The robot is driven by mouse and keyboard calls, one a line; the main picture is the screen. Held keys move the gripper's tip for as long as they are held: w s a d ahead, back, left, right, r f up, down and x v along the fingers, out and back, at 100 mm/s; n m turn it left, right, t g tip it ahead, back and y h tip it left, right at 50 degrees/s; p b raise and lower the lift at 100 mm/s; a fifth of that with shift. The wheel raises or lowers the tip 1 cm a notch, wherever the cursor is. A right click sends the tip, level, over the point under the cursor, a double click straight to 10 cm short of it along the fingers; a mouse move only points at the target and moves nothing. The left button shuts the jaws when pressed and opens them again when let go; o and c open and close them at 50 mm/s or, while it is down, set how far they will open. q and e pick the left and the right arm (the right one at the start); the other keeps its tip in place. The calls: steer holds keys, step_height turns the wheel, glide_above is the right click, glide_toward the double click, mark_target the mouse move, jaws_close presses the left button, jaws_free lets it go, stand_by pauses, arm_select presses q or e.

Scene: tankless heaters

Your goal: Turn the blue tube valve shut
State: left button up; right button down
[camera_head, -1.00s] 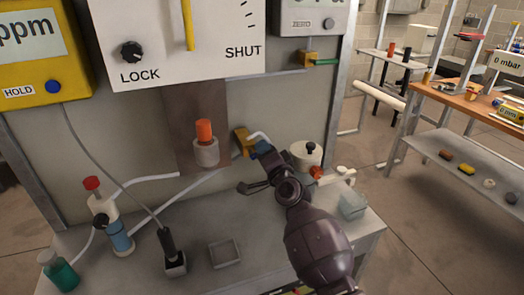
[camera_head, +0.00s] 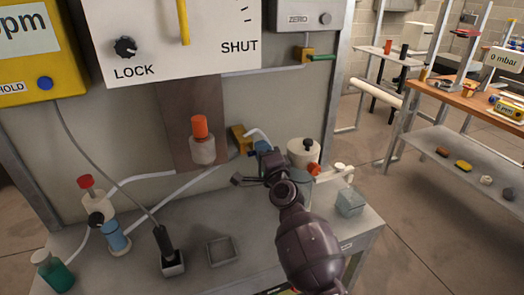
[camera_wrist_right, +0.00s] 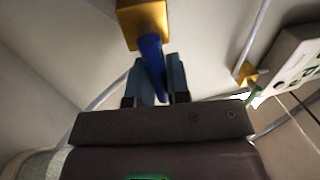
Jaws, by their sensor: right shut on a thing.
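The blue tube valve has a brass body (camera_head: 238,138) on the back panel, with a white tube bending from it to the right. Its blue handle shows in the wrist view (camera_wrist_right: 152,62), running down from the brass body (camera_wrist_right: 143,22) between my fingers. My right gripper (camera_wrist_right: 157,82) is shut on this blue handle, one finger on each side. In the head view my right gripper (camera_head: 266,158) is at the valve, and its wrist hides part of the handle. My left gripper is not in view.
An orange-capped white cylinder (camera_head: 202,148) stands left of the valve. A white pot with a black knob (camera_head: 304,152) is close to the right. A second brass valve with a green handle (camera_head: 322,57) is above. A small open tray (camera_head: 222,251) lies on the bench.

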steer(key=shift+f, duration=0.1)
steer(key=c, duration=1.1)
jaws_free()
steer(key=shift+s, duration=0.1)
steer(key=v, duration=1)
steer(key=shift+s+p, duration=0.3)
steer(key=shift+p, duration=0.05)
steer(key=shift+f, duration=0.1)
